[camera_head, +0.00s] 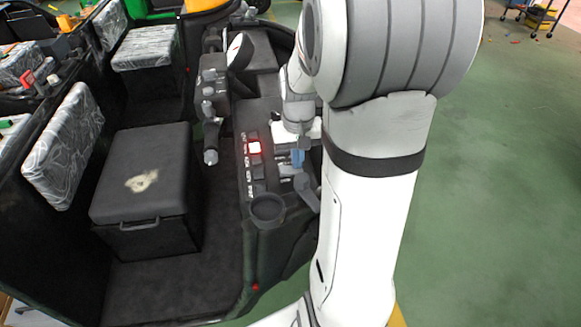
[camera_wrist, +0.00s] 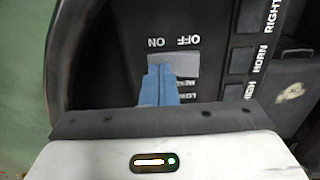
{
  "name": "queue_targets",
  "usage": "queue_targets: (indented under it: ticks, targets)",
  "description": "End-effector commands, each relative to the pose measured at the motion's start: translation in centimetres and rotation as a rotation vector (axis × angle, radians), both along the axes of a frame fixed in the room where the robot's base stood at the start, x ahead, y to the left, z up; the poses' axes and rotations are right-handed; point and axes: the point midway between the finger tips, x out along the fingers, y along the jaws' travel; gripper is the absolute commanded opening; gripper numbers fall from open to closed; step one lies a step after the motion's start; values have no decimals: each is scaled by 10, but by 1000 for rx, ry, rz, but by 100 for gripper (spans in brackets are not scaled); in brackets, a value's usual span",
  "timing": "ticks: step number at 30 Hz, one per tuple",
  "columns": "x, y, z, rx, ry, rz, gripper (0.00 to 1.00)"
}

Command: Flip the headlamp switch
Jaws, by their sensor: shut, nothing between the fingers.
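The dashboard panel (camera_head: 250,185) of the rickshaw carries a column of labelled switches, one of them lit red (camera_head: 254,148). In the wrist view, a grey rocker switch (camera_wrist: 187,65) lies under upside-down ON and OFF labels; lettering below it is partly hidden by my fingers. My gripper (camera_wrist: 160,68) is shut and empty, its blue fingertips together over the ON side of this switch. I cannot tell whether they press on it. In the head view my gripper (camera_head: 298,158) is at the right of the panel, partly hidden by my arm.
More dark switches (camera_wrist: 247,60) labelled RIGHT, HORN and HIGH sit beside the grey one. A handlebar grip (camera_head: 210,140) stands left of the panel, and a round cup-like recess (camera_head: 268,207) is at its near end. The green floor (camera_head: 500,200) at right is open.

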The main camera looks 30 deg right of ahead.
Motion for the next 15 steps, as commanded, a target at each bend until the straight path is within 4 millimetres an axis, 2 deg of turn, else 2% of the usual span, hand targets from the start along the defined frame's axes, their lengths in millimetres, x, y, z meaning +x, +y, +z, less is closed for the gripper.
queue_targets:
  ticks: [15]
  targets:
    - [0, 0, 44, 0, -1, 0, 0]
